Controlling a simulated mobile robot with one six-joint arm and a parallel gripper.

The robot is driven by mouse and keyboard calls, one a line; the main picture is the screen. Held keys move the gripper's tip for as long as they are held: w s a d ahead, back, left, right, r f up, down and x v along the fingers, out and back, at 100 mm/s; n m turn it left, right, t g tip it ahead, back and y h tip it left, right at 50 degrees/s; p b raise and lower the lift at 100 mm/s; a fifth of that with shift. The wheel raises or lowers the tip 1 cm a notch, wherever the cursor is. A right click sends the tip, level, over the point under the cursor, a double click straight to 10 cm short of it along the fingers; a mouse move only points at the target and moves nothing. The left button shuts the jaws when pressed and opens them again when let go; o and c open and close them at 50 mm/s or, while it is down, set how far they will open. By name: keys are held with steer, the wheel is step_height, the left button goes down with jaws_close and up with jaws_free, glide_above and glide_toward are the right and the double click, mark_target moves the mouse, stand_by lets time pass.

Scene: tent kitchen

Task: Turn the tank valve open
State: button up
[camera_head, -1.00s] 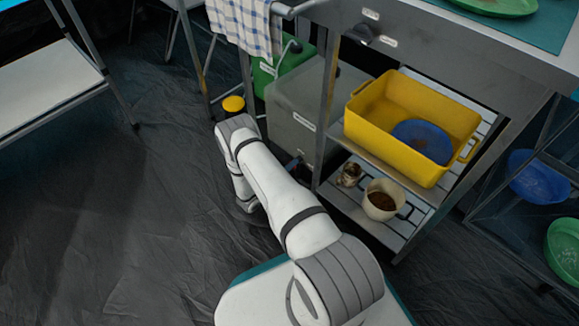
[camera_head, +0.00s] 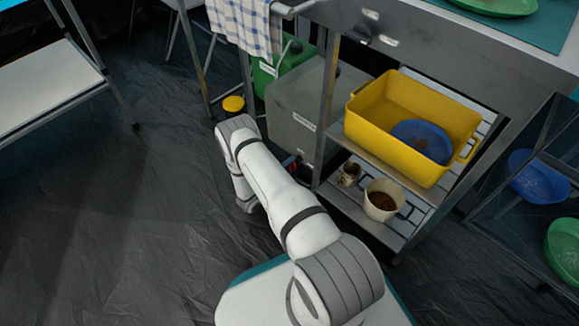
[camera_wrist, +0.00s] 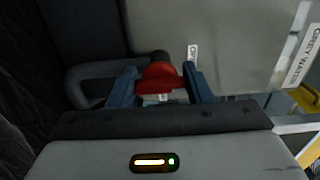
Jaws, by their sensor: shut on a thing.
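The grey tank (camera_head: 290,110) stands under the counter and carries a white label. The wrist view also shows the tank (camera_wrist: 230,40), with "GREY WATER" on its label. The red valve handle (camera_wrist: 158,82) is at the tank's lower part. My gripper (camera_wrist: 159,68) has its two blue fingers on either side of the handle and is shut on it. In the head view a small bit of red shows beside the tank's base; my arm hides most of the gripper. A small white tag (camera_wrist: 192,52) is beside the valve, partly hidden by the right finger.
The steel shelf holds a yellow tub (camera_head: 365,125) with a blue dish, and below it a cream pot (camera_head: 382,200). The dark floor at left is open.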

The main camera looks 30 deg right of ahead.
steer(key=shift+a, duration=0.1)
steer(key=o, duration=1)
steer(key=p+v, duration=0.2)
steer(key=v, duration=0.5)
steer(key=shift+s+a, duration=0.1)
steer(key=shift+a, duration=0.2)
steer(key=shift+s, duration=0.1)
